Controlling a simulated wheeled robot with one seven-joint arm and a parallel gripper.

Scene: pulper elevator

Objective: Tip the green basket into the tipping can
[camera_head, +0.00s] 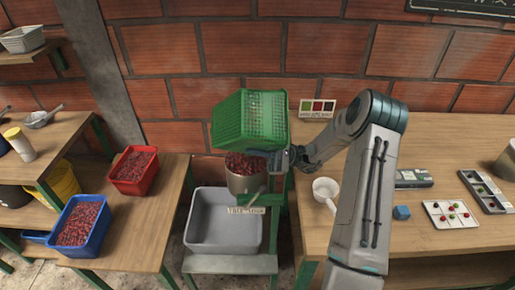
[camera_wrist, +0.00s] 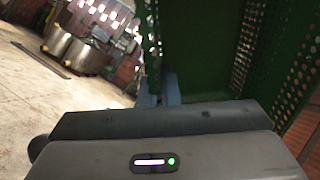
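The green basket (camera_head: 249,120) is held up tilted over the tipping can (camera_head: 247,182), its perforated side and bottom turned toward the head camera. Red cherries (camera_head: 245,165) show in the mouth of the can, just below the basket. My gripper (camera_head: 282,158) is at the basket's lower right edge, shut on it. In the wrist view the green basket (camera_wrist: 205,50) fills the upper right, with the fingers (camera_wrist: 160,92) at its wall.
A grey bin (camera_head: 225,222) stands below the can on a green-framed stand. Red (camera_head: 134,171) and blue (camera_head: 80,226) baskets of cherries stand at left.

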